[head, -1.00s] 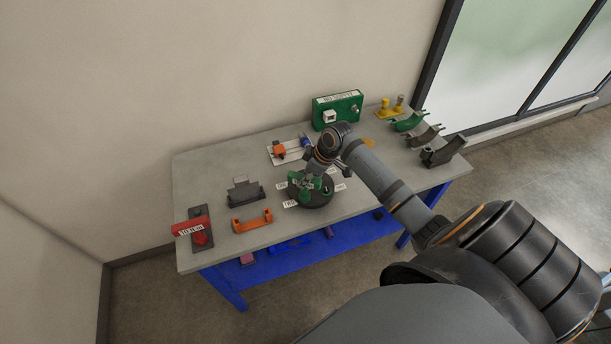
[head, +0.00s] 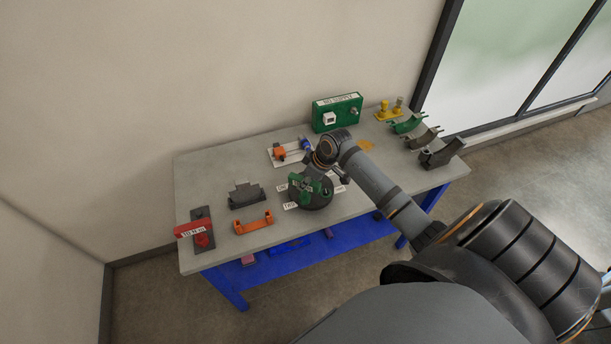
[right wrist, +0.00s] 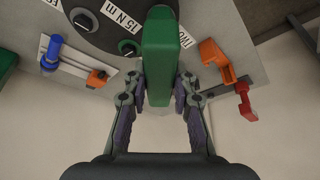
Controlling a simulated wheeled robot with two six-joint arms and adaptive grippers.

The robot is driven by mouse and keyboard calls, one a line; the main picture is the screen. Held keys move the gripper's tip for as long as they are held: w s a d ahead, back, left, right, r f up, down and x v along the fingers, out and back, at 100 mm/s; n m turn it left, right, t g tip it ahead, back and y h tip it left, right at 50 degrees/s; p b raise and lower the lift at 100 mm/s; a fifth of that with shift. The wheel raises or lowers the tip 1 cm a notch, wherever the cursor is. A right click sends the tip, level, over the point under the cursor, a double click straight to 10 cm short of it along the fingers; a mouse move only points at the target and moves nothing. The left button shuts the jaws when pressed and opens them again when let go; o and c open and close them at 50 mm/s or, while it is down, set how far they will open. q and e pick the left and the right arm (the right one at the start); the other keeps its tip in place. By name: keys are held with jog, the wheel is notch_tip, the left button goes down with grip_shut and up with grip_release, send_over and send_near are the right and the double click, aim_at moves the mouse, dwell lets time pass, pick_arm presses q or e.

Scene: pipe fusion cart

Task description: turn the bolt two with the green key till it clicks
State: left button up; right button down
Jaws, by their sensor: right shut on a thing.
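The green key (right wrist: 157,60) stands between the fingers of my right gripper (right wrist: 158,90), which is shut on it. In the head view, the key (head: 312,188) is over the dark round flange (head: 318,204), partly covered by my gripper. In the right wrist view, the flange (right wrist: 105,42) carries a "TWO" label (right wrist: 187,38) and a "15 N m" label. The key is beside the "TWO" label, and its far end and the bolt under it are hidden. Another round bolt head (right wrist: 127,47) shows left of the key. My left gripper is out of view.
The orange bracket (head: 252,222), grey block (head: 245,196) and red-handled tool (head: 194,229) lie left of the flange. A white clamp plate (head: 277,159) and green box (head: 338,113) stand behind. Several curved cradles (head: 407,124) are at the right end.

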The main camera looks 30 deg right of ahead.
jog(key=shift+r+m+p, duration=0.15)
jog(key=shift+m+p, duration=0.45)
jog(key=shift+p, duration=0.05)
jog(key=shift+h, duration=0.3)
jog(key=shift+m, duration=0.7)
jog(key=m+h, duration=0.1)
jog(key=m, duration=0.2)
jog(key=shift+a+t+h, duration=0.1)
jog(key=shift+t+h, duration=0.2)
